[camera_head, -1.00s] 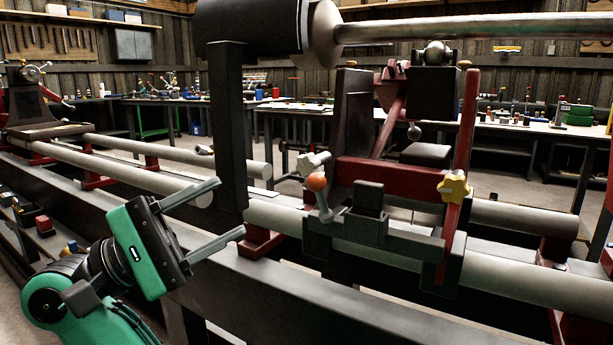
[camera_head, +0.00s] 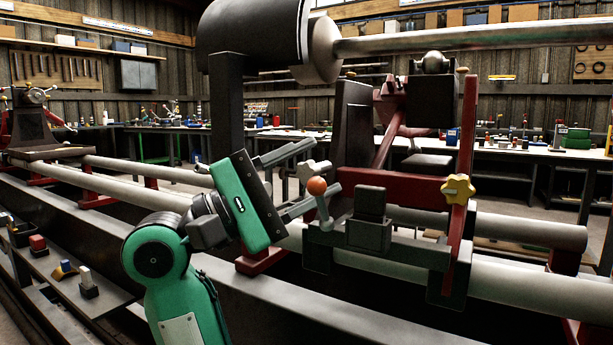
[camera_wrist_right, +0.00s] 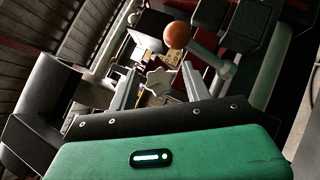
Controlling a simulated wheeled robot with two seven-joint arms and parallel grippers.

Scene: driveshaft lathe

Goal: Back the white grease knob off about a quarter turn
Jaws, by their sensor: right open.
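The white grease knob (camera_head: 311,171) is a pale lobed knob on the lathe carriage, left of the red upright frame. In the right wrist view the white knob (camera_wrist_right: 158,79) appears between and just past my fingertips. My right gripper (camera_head: 322,165) is open, with its two grey fingers pointing at the knob from the left. In the right wrist view the two fingers (camera_wrist_right: 156,82) show apart, with nothing held. Whether they touch the knob I cannot tell. My left gripper is not in view.
An orange-ball lever (camera_head: 317,187) stands close beside the knob, near the lower finger. A yellow lobed knob (camera_head: 458,189) is further right on the red frame. A dark post (camera_head: 227,105) rises behind my gripper. Bed rails (camera_head: 520,232) run across. A large shaft (camera_head: 480,38) is overhead.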

